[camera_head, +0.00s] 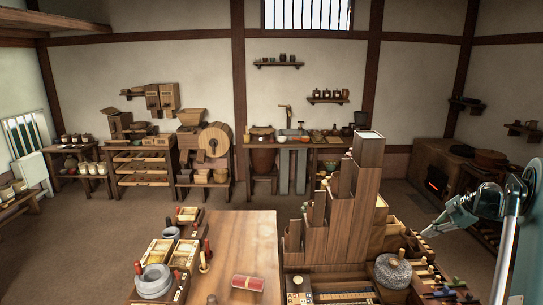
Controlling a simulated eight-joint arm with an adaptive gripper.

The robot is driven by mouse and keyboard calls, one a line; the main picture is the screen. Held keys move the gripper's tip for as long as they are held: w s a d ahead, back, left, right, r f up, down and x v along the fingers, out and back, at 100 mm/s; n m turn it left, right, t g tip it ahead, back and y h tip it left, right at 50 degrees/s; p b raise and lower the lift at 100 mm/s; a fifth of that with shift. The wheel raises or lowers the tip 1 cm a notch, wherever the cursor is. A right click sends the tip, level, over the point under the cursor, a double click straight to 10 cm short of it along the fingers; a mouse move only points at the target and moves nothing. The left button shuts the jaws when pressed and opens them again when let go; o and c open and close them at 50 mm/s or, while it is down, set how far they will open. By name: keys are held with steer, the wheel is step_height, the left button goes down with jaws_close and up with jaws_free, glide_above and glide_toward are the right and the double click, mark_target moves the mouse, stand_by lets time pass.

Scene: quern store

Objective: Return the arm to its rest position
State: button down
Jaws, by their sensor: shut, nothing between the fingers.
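My gripper (426,234) is at the right of the view, on the end of my pale arm, which comes in from the right edge. Its dark fingers point left and down, and they are shut with nothing between them. The fingertips appear over the right end of the work table, near a grey round quern stone (393,270). I cannot tell the height of the gap between them.
A stepped wooden cabinet (335,225) stands left of my gripper. Small coloured-handled items (447,290) lie below it. The wooden tabletop (243,235) has bare room around a red roll (248,282).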

steer(key=s+a+r+m+h, duration=0.1)
steer(key=s+a+r+m, duration=0.15)
steer(key=a+r, duration=0.55)
steer(key=s+a+r+m+h, duration=0.15)
steer(key=s+a+r, duration=0.35)
steer(key=a, duration=0.5)
steer(key=s+a+r+m, duration=0.2)
steer(key=s+a+r, duration=0.25)
steer(key=a, duration=0.25)
steer(key=s+a+r+m, duration=0.3)
steer(key=s+a, duration=0.2)
steer(key=a, duration=0.1)
steer(key=s+a+m+t+h, duration=0.1)
steer(key=s+a+m, duration=0.1)
steer(key=s+a, duration=0.45)
steer(key=s+a+m+h, duration=0.1)
steer(key=s+a+m, duration=0.15)
steer(key=s, duration=0.75)
steer(key=s+a+m+t, duration=0.1)
steer(key=s+a+m, duration=0.1)
steer(key=s+a, duration=0.5)
steer(key=s+a+f+m, duration=0.1)
steer(key=s+f, duration=0.1)
steer(key=s, duration=0.3)
steer(key=s+f+m+t, duration=0.1)
steer(key=s+f, duration=0.2)
steer(key=s, duration=0.2)
steer(key=shift+a+f+h, duration=0.3)
steer(key=shift+a+h, duration=0.05)
steer(key=shift+a, duration=0.05)
